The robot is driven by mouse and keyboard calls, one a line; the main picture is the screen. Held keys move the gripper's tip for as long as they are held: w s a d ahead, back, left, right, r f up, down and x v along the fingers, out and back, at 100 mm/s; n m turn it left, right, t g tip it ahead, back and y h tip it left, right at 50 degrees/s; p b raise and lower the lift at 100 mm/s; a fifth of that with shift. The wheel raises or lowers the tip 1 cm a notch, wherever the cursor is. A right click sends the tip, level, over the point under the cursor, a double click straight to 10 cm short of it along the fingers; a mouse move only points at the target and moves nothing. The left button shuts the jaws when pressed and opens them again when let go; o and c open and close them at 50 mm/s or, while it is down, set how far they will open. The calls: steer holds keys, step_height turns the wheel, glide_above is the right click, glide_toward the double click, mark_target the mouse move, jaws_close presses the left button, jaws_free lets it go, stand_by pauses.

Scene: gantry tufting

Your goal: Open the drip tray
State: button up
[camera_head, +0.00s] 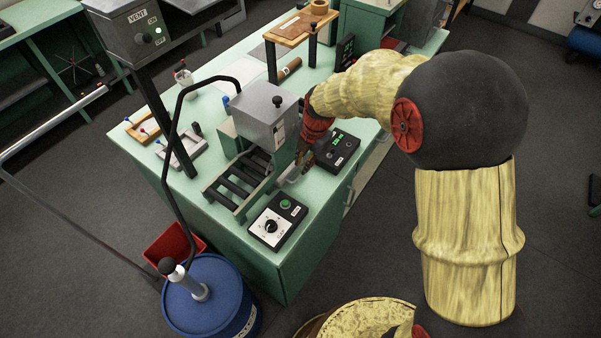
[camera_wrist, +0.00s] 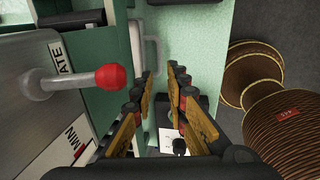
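A pale, U-shaped handle (camera_wrist: 151,42) shows on the green surface in the wrist view, just beyond my fingertips. It may belong to the drip tray; the tray's body is not clearly visible. In the head view, a pale bar (camera_head: 291,175) lies beside the roller bed, close to my gripper (camera_head: 303,160). In the wrist view my gripper (camera_wrist: 161,73) has its fingers apart, with a narrow empty gap between them. The handle lies ahead of the gap and does not appear to be held. Whether a finger touches it cannot be told.
A grey machine (camera_head: 264,115) with a roller bed (camera_head: 238,182) stands beside my gripper. Its red-knobbed lever (camera_wrist: 110,78) projects close to the fingers. Control boxes (camera_head: 277,222) and (camera_head: 337,150) flank the spot. A blue drum (camera_head: 208,298) and red bin (camera_head: 172,246) stand on the floor.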

mark_target(298, 179)
steer(key=f, duration=0.2)
steer(key=a+f, duration=0.1)
steer(key=f, duration=0.2)
steer(key=f+b, duration=0.1)
steer(key=f, duration=0.1)
steer(key=shift+w+a+f, duration=0.15)
steer(key=shift+w+f, duration=0.05)
steer(key=shift+w, duration=0.2)
steer(key=shift+c, duration=0.2)
jaws_close()
steer(key=shift+s+f, duration=0.1)
steer(key=shift+s, duration=0.05)
